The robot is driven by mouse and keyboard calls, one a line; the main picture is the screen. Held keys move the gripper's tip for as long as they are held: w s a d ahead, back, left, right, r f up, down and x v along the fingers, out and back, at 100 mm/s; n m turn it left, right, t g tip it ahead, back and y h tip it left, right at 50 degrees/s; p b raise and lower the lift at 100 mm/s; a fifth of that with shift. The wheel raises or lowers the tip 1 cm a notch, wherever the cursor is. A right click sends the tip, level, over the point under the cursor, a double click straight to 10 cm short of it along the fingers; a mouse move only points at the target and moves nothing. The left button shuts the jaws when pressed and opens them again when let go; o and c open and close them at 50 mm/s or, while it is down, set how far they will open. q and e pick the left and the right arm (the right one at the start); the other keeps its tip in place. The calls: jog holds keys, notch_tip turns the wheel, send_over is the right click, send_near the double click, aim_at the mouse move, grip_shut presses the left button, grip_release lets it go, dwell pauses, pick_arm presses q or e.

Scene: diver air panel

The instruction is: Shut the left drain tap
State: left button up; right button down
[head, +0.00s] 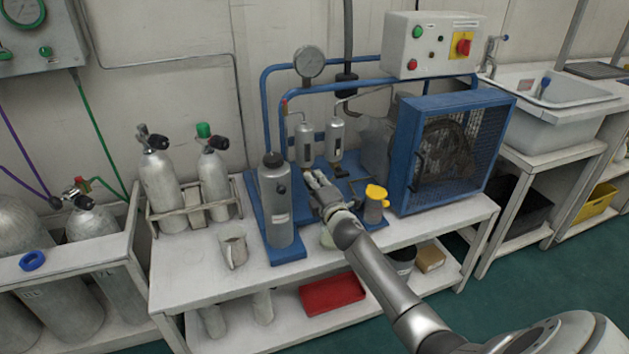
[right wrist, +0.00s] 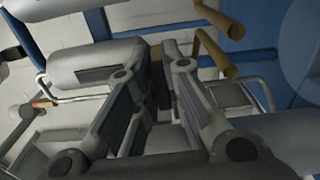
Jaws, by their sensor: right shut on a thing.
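Two small grey cylinders hang side by side on the blue frame in the head view, a left one (head: 304,145) and a right one (head: 335,138). The left cylinder (right wrist: 75,62) lies nearest my fingers in the right wrist view. My right gripper (head: 313,180) is at the foot of the left cylinder. In the right wrist view my gripper (right wrist: 160,68) has its fingers closed at that cylinder's lower end, around the left drain tap, which they mostly hide. A brass outlet pipe (right wrist: 215,52) shows just beyond the fingertips. My left gripper is out of view.
A grey bottle (head: 275,200) stands close to the left of my right gripper. A yellow-topped pot (head: 375,203) stands to its right, before the caged blue fan (head: 445,150). A metal cup (head: 233,250) is at the bench front. Gas cylinders stand at left.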

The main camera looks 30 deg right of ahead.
jog(key=shift+f+m, duration=0.1)
jog(key=shift+m, duration=0.4)
jog(key=c, duration=1.5)
grip_release()
jog(key=shift+s, duration=0.1)
jog(key=v, duration=1.1)
jog(key=shift+s, duration=0.4)
jog(key=shift+a, duration=0.15)
